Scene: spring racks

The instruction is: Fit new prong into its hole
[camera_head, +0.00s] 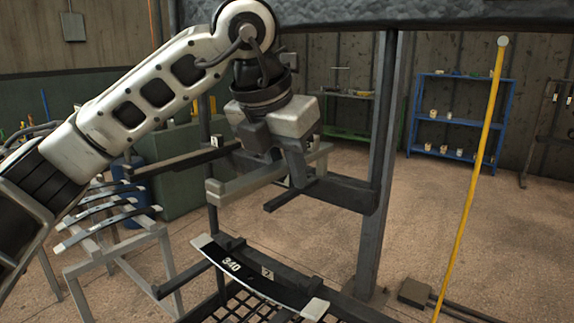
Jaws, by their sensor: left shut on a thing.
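My left gripper (293,166) reaches in from the upper left and is shut on a light grey bar with an upturned tip, the new prong (238,184). The prong hangs in front of the dark rack's upper crossbar (345,192); its tip points to the lower left. Its far end passes behind my fingers towards the crossbar. I cannot see its hole or tell whether it touches the rack. A dark prong (180,159) stands out on the left of that level, near a tag "1". A short dark bar (290,195) shows under my fingers. My right gripper is out of view.
A leaf spring marked 340 (250,280) lies on the lower level, near tag "2". Several springs rest on a grey stand (85,268) at left. The rack's post (378,150) and a yellow pole (470,185) stand at right. Blue shelves (462,122) are at the back.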

